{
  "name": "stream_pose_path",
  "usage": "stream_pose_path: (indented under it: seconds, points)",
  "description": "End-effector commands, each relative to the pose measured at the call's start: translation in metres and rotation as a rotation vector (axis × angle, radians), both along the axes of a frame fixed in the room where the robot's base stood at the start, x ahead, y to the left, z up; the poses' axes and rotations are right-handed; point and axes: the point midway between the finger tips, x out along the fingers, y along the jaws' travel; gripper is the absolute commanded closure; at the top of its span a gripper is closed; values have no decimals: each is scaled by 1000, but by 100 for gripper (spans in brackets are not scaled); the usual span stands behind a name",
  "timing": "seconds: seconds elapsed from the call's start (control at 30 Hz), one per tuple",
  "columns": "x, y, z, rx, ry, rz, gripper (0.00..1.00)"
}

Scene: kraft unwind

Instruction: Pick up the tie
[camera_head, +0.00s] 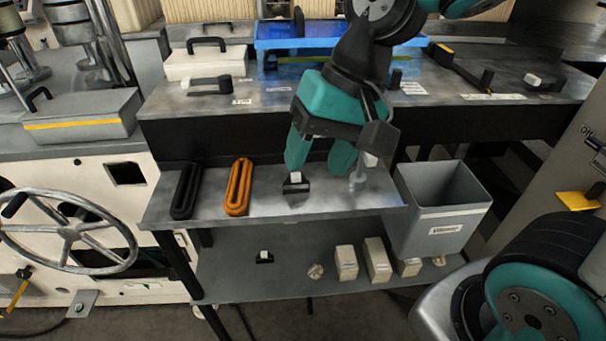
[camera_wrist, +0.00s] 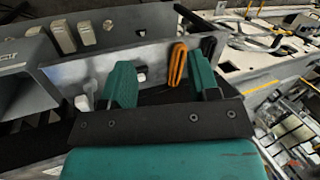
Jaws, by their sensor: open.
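My gripper (camera_head: 318,168) is open above the metal shelf (camera_head: 262,202), its teal fingers pointing down. It also shows open in the wrist view (camera_wrist: 163,78). I cannot tell for sure which thing is the tie. A small black piece with a white top (camera_head: 296,184) lies on the shelf just below the left finger. A pale, shiny small thing (camera_head: 357,181) stands by the right finger, partly hidden. An orange loop (camera_head: 238,188) and a black loop (camera_head: 185,191) lie to the left, clear of the fingers. The orange loop shows beyond the fingers in the wrist view (camera_wrist: 177,66).
A grey bin (camera_head: 441,214) stands at the shelf's right end. The bench (camera_head: 440,92) rises behind, with a blue tray (camera_head: 300,36) and a white case (camera_head: 205,64). Several pale boxes (camera_head: 346,262) stand on the lower shelf. A handwheel (camera_head: 68,234) is at left.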

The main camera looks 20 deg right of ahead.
Motion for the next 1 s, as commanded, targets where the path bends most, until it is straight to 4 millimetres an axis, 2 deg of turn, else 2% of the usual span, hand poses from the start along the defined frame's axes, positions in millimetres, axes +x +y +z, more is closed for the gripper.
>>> stream_pose_path:
  seconds: [0.03,0.2,0.3,0.43,0.53,0.67,1.0]
  points:
    - [23,-9,-4,6,68,-191,45]
    - [91,-41,-17,47,291,-838,45]
    - [121,-61,-28,74,402,-1153,45]
    - [147,-82,-39,104,510,-1446,45]
    - [157,-91,-44,118,558,-1575,45]
    - [163,-92,-55,124,585,-1641,45]
    - [170,-64,-123,120,588,-1642,45]
